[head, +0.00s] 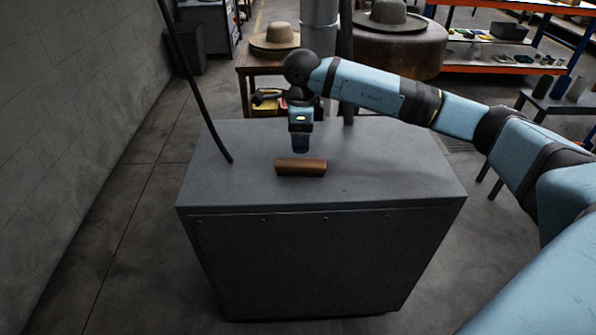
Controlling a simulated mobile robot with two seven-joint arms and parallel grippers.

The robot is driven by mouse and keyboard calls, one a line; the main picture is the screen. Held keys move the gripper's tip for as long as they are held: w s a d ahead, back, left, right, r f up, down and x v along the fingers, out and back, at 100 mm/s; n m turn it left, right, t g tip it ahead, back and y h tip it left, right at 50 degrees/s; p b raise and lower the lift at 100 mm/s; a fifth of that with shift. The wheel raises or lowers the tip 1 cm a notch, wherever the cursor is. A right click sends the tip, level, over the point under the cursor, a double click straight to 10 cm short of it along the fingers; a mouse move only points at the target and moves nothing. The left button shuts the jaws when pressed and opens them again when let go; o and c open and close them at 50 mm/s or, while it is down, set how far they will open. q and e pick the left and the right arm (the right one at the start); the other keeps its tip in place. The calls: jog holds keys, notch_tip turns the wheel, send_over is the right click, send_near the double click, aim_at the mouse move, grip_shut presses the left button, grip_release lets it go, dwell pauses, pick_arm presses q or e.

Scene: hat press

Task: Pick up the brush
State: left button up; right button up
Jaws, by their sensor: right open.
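The brush (301,167) is a small brown wooden block shape. It lies flat on top of the grey cabinet (392,170), near the middle. My right gripper (300,151) points down just above and behind the brush, apart from it as far as I can see. It is open and holds nothing; its fingertips look small and dark from here. My left gripper is not in the head view.
A grey post rises behind the cabinet. Behind stand a wooden table with a tan hat (275,38) and a round stand with a grey hat (390,14). The cabinet top around the brush is clear.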

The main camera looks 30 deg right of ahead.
aim_at(302, 162)
notch_tip(302, 162, down, 4)
jog(key=shift+a+r, duration=0.1)
notch_tip(302, 162, down, 5)
jog(key=shift+s+f+b, duration=0.1)
jog(key=shift+s+b, duration=0.05)
jog(key=shift+b, duration=0.5)
jog(key=shift+c, duration=0.4)
jog(key=c, duration=1)
